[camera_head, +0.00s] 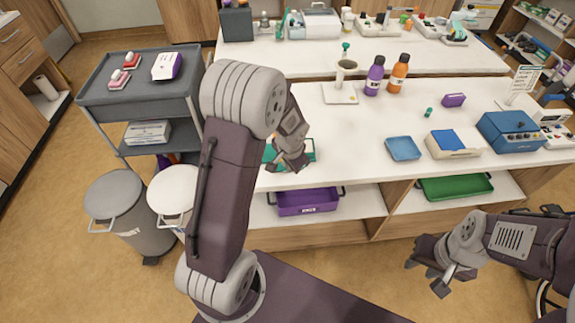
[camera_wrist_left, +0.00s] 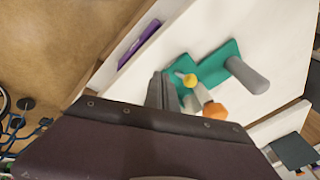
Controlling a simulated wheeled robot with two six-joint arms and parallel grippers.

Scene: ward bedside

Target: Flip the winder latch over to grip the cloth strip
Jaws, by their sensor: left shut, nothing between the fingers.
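The winder shows as a green base (camera_wrist_left: 228,62) on the white table in the left wrist view. It carries a grey cylinder (camera_wrist_left: 246,76), a yellow knob (camera_wrist_left: 190,80) and an orange piece (camera_wrist_left: 215,111) by a pale rod. I cannot tell which part is the latch, and I cannot make out a cloth strip. In the head view the green base (camera_head: 307,150) is largely behind my left gripper (camera_head: 294,166). My left gripper also shows in the wrist view (camera_wrist_left: 160,92), shut and empty beside the yellow knob. My right gripper (camera_head: 424,282) hangs open and empty before the table.
A blue tray (camera_head: 403,148), a box with a blue top (camera_head: 452,144) and a blue device (camera_head: 512,134) stand to the right on the table. Purple (camera_head: 374,76) and orange (camera_head: 398,73) bottles stand behind. A purple bin (camera_head: 308,202) sits on the shelf below.

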